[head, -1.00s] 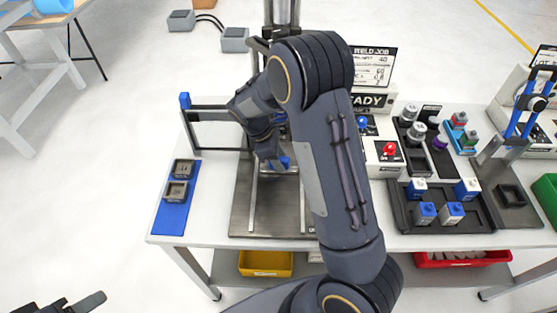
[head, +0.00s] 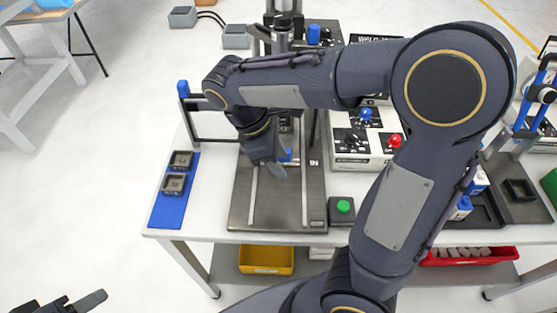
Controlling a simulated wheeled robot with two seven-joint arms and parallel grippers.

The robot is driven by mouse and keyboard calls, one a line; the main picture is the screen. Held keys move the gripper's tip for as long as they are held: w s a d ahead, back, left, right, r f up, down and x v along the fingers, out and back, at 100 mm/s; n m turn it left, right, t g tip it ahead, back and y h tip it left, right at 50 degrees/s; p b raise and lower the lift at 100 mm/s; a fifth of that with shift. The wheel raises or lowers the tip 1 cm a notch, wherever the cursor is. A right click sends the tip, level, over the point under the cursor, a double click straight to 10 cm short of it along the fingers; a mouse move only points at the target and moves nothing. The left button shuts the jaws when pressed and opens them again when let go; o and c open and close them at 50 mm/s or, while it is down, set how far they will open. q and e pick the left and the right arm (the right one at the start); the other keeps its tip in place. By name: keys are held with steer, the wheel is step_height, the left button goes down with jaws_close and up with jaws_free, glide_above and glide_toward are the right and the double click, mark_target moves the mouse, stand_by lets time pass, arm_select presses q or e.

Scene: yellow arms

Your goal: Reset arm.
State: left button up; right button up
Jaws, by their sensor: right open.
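My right arm reaches in from the lower right, with its elbow bent high at the right of the head view. My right gripper (head: 280,168) is open above the dark metal base plate (head: 276,207) of the press-like station. Nothing shows between its fingers, though the arm hides part of the station behind it. My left gripper (head: 83,302) shows only at the bottom left corner, away from the table, and its jaws cannot be read.
A blue mat (head: 167,208) with two dark square parts lies at the table's left. A green button box (head: 342,211) stands by the plate. A control box (head: 365,140) with blue and red knobs is behind my arm. Dark trays are at right. Yellow bin (head: 266,260) sits below.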

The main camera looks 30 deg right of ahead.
steer(key=shift+s+a+r, duration=0.15)
steer(key=shift+s, duration=0.15)
stand_by(0.4)
steer(key=s+m+t+y, duration=0.7)
steer(key=s+m, duration=0.4)
steer(key=m, duration=0.2)
steer(key=shift+a+t+y, duration=0.25)
steer(key=shift+t+y, duration=0.05)
steer(key=shift+t, duration=0.1)
